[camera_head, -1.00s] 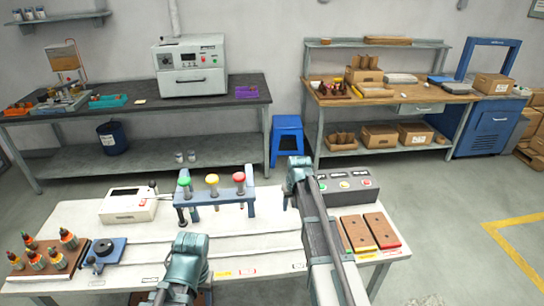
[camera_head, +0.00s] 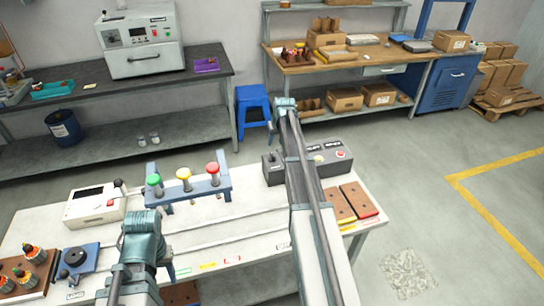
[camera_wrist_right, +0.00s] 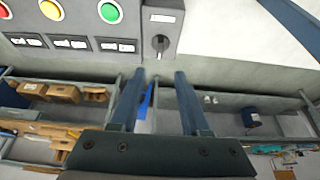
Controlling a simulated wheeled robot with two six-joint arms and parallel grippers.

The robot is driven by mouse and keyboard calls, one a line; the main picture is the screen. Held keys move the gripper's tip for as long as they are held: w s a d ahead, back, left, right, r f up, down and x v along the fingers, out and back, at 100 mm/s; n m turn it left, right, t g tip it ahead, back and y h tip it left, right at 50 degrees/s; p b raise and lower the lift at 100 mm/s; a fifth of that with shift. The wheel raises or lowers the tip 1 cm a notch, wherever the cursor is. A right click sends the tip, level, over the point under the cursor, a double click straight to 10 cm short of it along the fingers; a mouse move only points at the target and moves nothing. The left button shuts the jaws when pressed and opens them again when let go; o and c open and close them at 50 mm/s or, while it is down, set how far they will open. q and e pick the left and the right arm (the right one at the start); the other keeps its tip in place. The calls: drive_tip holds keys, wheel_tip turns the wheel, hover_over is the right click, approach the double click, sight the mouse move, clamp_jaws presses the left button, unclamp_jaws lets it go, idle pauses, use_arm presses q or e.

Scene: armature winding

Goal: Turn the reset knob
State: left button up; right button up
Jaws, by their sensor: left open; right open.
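The reset knob (camera_wrist_right: 160,45) is a dark round knob with a pointer on the grey control box (camera_wrist_right: 167,20). In the right wrist view it is at the top centre, beyond and between the fingertips of my right gripper (camera_wrist_right: 154,76). The right gripper is open and empty, apart from the knob. In the head view the control box (camera_head: 335,160) stands at the table's back right, and my right arm crosses in front of part of it. My left gripper (camera_head: 143,222) is over the table's front left; its fingers are not clearly seen.
The box also carries green, yellow and red buttons (camera_wrist_right: 110,12). The white table (camera_head: 215,215) bears a blue stand with coloured knobs (camera_head: 187,185), a white meter (camera_head: 92,205) and brown blocks (camera_head: 358,200). A blue stool (camera_head: 252,108) stands behind.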

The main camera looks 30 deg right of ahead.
sight(272, 155)
drive_tip(key=b+x, duration=1)
drive_tip(key=x, duration=0.2)
drive_tip(key=shift+c, duration=0.2)
clamp_jaws()
